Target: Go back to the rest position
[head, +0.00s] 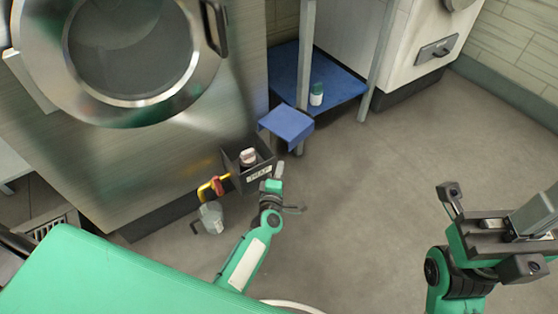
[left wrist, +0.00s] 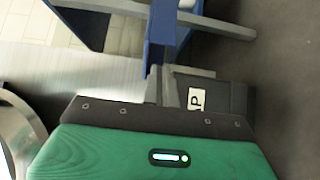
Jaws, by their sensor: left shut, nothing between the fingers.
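My left gripper (head: 279,170) is in the middle of the head view, beside the right side of a dark, labelled bin. Its grey fingers (left wrist: 167,82) also show in the left wrist view, shut with nothing between them. My right gripper (head: 510,235) is at the right of the head view, over bare floor. I cannot tell whether its fingers are apart.
The dark bin (head: 234,174) holds a small pinkish-white item (head: 248,156). A clear jug (head: 211,217) and a yellow-and-red item (head: 214,187) are close by. A blue stool-like platform (head: 287,124) and a steel machine (head: 185,130) stand behind. Floor at right is clear.

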